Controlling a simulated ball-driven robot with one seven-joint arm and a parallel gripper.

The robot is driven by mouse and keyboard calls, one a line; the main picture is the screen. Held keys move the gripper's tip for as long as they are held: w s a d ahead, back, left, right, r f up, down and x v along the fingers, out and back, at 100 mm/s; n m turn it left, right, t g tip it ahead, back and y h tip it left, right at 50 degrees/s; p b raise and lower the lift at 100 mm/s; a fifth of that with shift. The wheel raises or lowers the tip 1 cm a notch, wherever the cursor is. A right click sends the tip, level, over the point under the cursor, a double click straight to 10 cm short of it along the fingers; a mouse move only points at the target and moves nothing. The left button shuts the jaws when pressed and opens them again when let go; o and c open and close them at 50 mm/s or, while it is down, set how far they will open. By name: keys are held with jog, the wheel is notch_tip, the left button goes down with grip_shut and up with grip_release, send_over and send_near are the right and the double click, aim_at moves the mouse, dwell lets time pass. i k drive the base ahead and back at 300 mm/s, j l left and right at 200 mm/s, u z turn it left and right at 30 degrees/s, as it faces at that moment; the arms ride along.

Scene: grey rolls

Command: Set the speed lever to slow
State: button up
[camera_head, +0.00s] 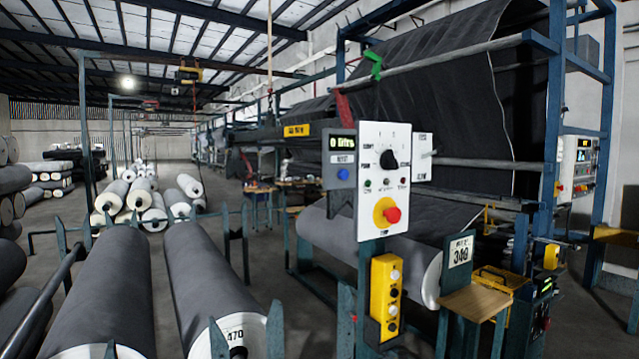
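A white control panel (381,217) stands on a post right of the middle. It carries a black selector knob (388,159) with small marks around it, too small to read surely. A red button on a yellow base (386,211) sits below the knob. A green handle (374,65) shows above the panel by the upper rail, and a red handle (344,106) hangs left of it. I cannot tell which of these is the speed lever, nor its setting. My gripper is not in view.
A yellow button box (386,297) is on the post below the panel. A large grey roll (375,247) lies behind it. More grey rolls (203,283) lie in racks at the front left. A wooden board (474,303) juts out at the right. Open floor shows left of the middle.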

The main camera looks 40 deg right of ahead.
aim_at(441, 150)
jog(key=l, duration=0.45)
jog(key=i+l+z, duration=0.1)
jog(key=l, duration=0.4)
jog(key=i+l, duration=0.15)
jog(key=l, duration=0.3)
jog(key=l+z, duration=0.1)
jog(key=l, duration=0.35)
jog(key=i+l+z, duration=0.1)
jog(key=l, duration=0.35)
jog(key=i+l, duration=0.2)
jog(key=l, duration=0.25)
jog(key=i+l+z, duration=0.1)
jog(key=l, duration=0.35)
